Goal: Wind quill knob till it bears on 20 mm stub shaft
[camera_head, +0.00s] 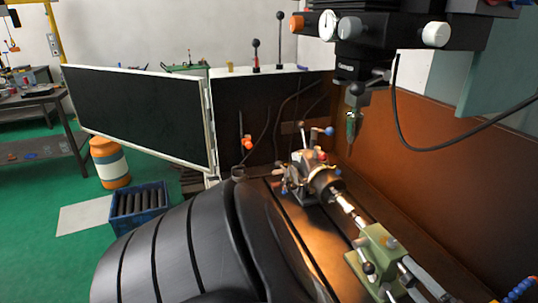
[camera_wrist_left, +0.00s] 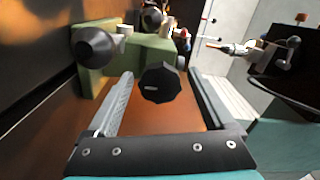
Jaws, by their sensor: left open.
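The 20 mm stub shaft (camera_head: 345,203) is a short bright bar at the mouth of the indexing chuck (camera_head: 325,184) in the head view. The green tailstock (camera_head: 378,244) stands at its near right end. I cannot tell whether the tailstock's point touches the shaft. In the left wrist view, the black faceted quill knob (camera_wrist_left: 159,86) faces me in front of the green tailstock body (camera_wrist_left: 130,52). My left gripper (camera_wrist_left: 160,74) is open, with one finger on each side of the knob and visible gaps. My right gripper is not in view.
A black ball-ended lever (camera_wrist_left: 95,46) stands out left of the knob. The mill head (camera_head: 385,28) and its spindle (camera_head: 353,122) hang above the table. A brown splash panel (camera_head: 430,170) closes the right side.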

